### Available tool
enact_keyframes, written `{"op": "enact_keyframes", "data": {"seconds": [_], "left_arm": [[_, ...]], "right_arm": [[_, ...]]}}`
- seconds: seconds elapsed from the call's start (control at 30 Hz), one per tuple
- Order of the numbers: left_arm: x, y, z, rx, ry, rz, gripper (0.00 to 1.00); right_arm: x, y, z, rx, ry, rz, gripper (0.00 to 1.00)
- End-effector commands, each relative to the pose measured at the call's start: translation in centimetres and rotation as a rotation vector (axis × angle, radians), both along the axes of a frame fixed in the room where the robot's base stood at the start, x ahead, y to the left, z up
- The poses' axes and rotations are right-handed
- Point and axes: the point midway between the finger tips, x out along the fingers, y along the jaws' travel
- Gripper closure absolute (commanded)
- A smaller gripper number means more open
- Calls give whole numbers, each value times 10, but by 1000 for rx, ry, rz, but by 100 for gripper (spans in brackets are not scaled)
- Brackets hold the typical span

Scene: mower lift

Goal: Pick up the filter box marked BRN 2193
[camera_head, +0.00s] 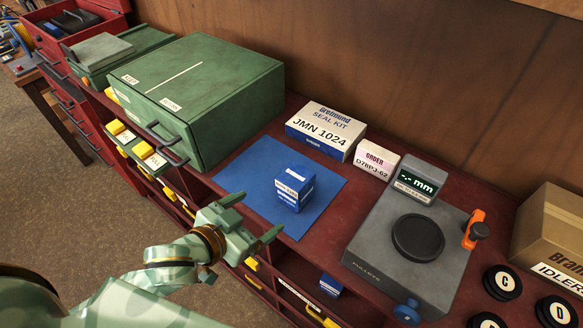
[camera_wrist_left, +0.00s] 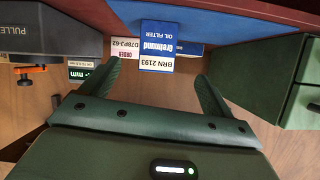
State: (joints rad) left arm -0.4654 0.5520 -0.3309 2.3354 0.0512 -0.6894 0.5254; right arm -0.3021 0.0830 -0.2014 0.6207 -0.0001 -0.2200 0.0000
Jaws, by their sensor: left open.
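The filter box (camera_head: 294,188) is small, blue and white, and stands on a blue mat (camera_head: 262,165) on the red bench. In the left wrist view the filter box (camera_wrist_left: 158,42) shows the words OIL FILTER and BRN 2193 on its face. My left gripper (camera_head: 262,212) is open and empty, at the mat's front edge, just in front of the box and apart from it. In the left wrist view the box shows beyond and between the fingertips of my left gripper (camera_wrist_left: 158,70). My right gripper is not in view.
A green cabinet (camera_head: 205,90) stands left of the mat. A JMN 1024 seal kit box (camera_head: 325,130) and a white order box (camera_head: 376,160) stand behind. Another small blue box (camera_head: 331,285) sits on a lower shelf.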

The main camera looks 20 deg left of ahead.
Motion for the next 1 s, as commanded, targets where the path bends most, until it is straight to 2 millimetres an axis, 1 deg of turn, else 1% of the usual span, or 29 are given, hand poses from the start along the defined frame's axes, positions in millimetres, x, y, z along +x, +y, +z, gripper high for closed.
{"op": "enact_keyframes", "data": {"seconds": [0.03, 0.1, 0.13, 0.17, 0.27, 0.37, 0.4, 0.53, 0.63, 0.83, 1.0], "left_arm": [[-2, -6, 20, -38, -19, 3, 13], [-4, -10, 36, -87, -21, 24, 13], [-3, -10, 37, -101, -14, 36, 13], [0, -10, 35, -109, -6, 46, 13], [14, -13, 28, -120, 1, 57, 13], [37, -21, 19, -122, 0, 57, 13], [46, -24, 15, -121, 0, 57, 13], [72, -34, 4, -120, 0, 55, 13], [85, -38, -3, -120, 2, 56, 13], [100, -43, -7, -119, 1, 55, 13], [127, -53, -11, -120, 2, 55, 13]], "right_arm": [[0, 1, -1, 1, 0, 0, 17], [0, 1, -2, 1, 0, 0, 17], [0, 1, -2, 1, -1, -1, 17], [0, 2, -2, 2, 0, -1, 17], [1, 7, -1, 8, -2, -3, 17], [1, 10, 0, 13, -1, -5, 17], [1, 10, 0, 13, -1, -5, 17], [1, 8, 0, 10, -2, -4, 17], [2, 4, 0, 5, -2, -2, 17], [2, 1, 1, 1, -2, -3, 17], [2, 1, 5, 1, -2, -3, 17]]}}
